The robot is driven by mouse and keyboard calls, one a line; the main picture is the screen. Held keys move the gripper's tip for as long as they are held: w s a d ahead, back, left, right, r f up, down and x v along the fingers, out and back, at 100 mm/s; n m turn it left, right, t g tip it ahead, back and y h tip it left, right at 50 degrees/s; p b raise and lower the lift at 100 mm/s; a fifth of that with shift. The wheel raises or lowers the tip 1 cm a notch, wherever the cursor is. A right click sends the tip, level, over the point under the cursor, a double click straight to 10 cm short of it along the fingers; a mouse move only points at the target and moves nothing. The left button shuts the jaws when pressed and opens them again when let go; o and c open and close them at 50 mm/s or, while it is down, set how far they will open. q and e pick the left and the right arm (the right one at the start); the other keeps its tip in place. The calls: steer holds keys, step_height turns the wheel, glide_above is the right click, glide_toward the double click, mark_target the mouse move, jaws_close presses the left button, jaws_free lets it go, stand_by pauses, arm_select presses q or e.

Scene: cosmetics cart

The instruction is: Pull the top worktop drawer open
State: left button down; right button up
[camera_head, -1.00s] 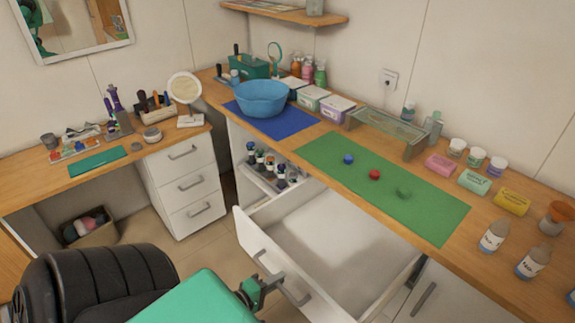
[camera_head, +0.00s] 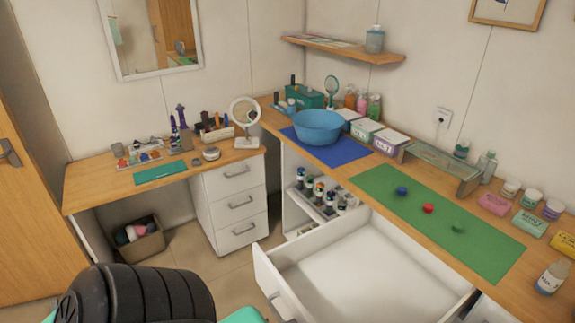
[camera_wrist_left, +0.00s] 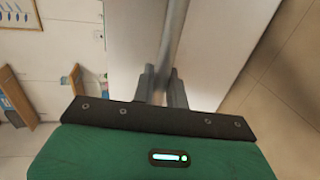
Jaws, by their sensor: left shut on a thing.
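The top worktop drawer (camera_head: 355,275) stands pulled well out from under the worktop at the lower right of the head view. It is white and its inside looks empty. Its grey bar handle (camera_head: 285,307) shows at the bottom edge of the head view, partly cut off. In the left wrist view, my left gripper (camera_wrist_left: 162,88) is shut on the handle (camera_wrist_left: 175,35), with a finger on each side of the bar, close to the white drawer front (camera_wrist_left: 220,45). In the head view its fingers are out of frame. My right gripper is in neither current view.
The wooden worktop (camera_head: 340,170) carries a blue bowl (camera_head: 320,127), a green mat (camera_head: 435,215) with small balls, and bottles. A three-drawer white unit (camera_head: 240,205) stands left of the open drawer, with floor between.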

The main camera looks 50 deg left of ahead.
arm_select(q)
steer(key=c, duration=1.7)
jaws_free()
steer(key=shift+o, duration=1.1)
steer(key=b+v, duration=0.2)
steer(key=v, duration=1.1)
steer(key=shift+s+b, duration=0.3)
steer(key=shift+s, duration=0.05)
steer(key=shift+a+f, duration=0.1)
steer(key=shift+a, duration=0.05)
